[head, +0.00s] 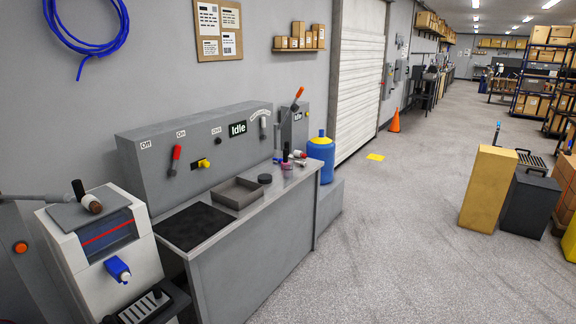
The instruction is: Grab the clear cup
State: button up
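A cluster of small items stands at the far right end of the grey workbench (250,235). Among them is a small, pale, see-through-looking item (288,168) with a pinkish tint, which may be the clear cup. It is too small to be sure. A dark upright item and red-and-white items stand close around it. No other clear cup can be made out. My gripper is not in view.
A shallow grey tray (238,193), a black mat (193,227) and a round dark disc (265,178) lie on the bench. A white dispenser machine (100,240) stands at left. A blue barrel (320,160) stands beyond the bench. Floor at right is open before a yellow box (487,188).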

aim_at(288, 171)
jog(key=i+l, duration=0.1)
jog(key=i, duration=1.65)
jog(key=i+u, duration=0.4)
jog(key=i+l+u, duration=0.15)
jog(key=i+u, duration=0.2)
jog(key=i+l+u, duration=0.25)
jog(key=u, duration=0.15)
jog(key=i+l+u, duration=0.65)
jog(key=l, duration=0.45)
jog(key=i+j, duration=0.05)
jog(key=i, duration=0.05)
